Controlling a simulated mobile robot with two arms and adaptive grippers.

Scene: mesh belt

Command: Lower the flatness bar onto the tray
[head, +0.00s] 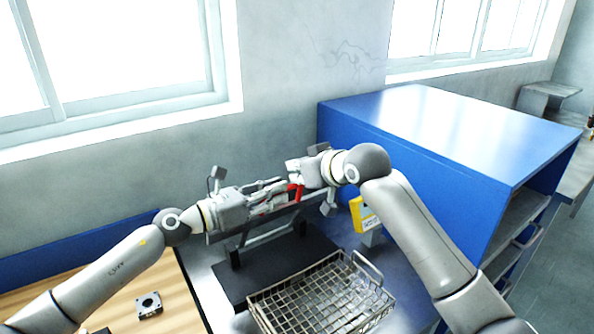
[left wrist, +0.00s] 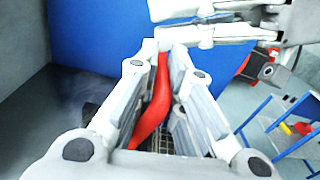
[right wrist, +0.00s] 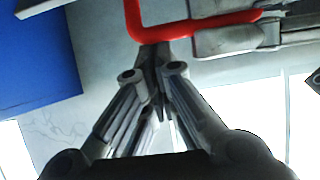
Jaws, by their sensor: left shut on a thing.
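The red handle (head: 295,191), which looks like part of the flatness bar, is up in the air between my two grippers. My left gripper (head: 280,187) is shut on it; in the left wrist view the red handle (left wrist: 156,105) runs between its fingers. My right gripper (head: 296,172) meets the handle from the other side. In the right wrist view its fingertips (right wrist: 153,62) are close together at the handle's bend (right wrist: 148,30); whether they clamp it is unclear. The wire-mesh tray (head: 268,313) lies below and to the right, apart from the handle.
A black base with a grey frame (head: 268,236) stands under the grippers, behind the tray. A yellow device (head: 363,214) stands right of it. A blue cabinet (head: 430,130) closes off the right, and a wall the back. A small metal block (head: 149,304) lies on the wooden board at left.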

